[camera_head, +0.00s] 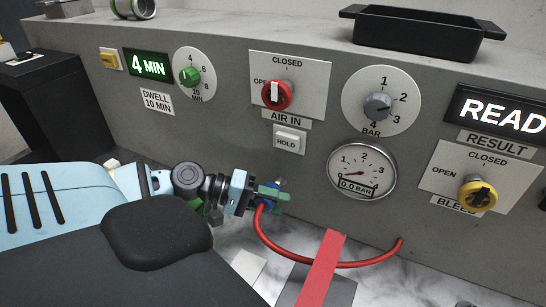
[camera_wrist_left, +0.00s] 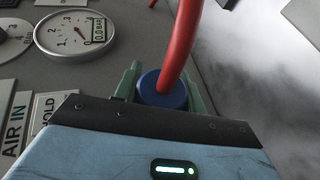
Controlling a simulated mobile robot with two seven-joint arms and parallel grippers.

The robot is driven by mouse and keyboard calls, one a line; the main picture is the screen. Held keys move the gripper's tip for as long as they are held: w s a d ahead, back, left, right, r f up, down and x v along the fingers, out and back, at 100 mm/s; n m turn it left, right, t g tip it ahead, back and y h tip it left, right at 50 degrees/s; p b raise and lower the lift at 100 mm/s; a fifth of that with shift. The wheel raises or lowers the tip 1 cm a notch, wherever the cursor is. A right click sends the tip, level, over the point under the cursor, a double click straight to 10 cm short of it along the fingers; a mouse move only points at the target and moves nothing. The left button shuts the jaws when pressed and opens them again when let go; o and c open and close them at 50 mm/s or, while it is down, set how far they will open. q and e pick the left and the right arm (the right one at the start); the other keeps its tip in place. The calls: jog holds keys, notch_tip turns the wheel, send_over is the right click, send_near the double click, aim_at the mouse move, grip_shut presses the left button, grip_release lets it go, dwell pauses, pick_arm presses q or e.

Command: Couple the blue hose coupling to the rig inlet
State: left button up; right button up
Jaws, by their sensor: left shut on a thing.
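The blue hose coupling (camera_wrist_left: 150,92) sits between the two green fingers of my left gripper (camera_wrist_left: 162,86) in the left wrist view. The red hose (camera_wrist_left: 181,42) rises out of its end. In the head view my left gripper (camera_head: 270,194) is shut on the coupling, in front of the panel, below the HOLD button. Only small blue parts of the coupling show there. The red hose (camera_head: 310,258) curves from it to the lower panel on the right. I cannot make out the rig inlet in either view. My right gripper is not in view.
The grey panel (camera_head: 225,130) stands close behind the gripper, with a red AIR IN valve (camera_head: 277,95), a pressure gauge (camera_head: 361,171) at 0.0 bar and a yellow bleed valve (camera_head: 478,195). A black tray (camera_head: 420,34) stands on top.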

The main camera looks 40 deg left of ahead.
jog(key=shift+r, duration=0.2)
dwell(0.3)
pick_arm(q)
jog(key=shift+p, duration=0.35)
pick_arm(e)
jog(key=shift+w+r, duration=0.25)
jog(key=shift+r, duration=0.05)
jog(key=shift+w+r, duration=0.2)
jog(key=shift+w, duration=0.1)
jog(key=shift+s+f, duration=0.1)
pick_arm(q)
jog(key=shift+p, duration=0.3)
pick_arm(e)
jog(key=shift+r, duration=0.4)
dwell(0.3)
pick_arm(q)
jog(key=shift+w+a, duration=0.15)
jog(key=shift+w, duration=0.4)
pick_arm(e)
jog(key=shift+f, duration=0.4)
pick_arm(q)
jog(key=shift+w+a+b, duration=0.2)
jog(key=shift+w+b, duration=0.3)
jog(key=shift+w, duration=0.2)
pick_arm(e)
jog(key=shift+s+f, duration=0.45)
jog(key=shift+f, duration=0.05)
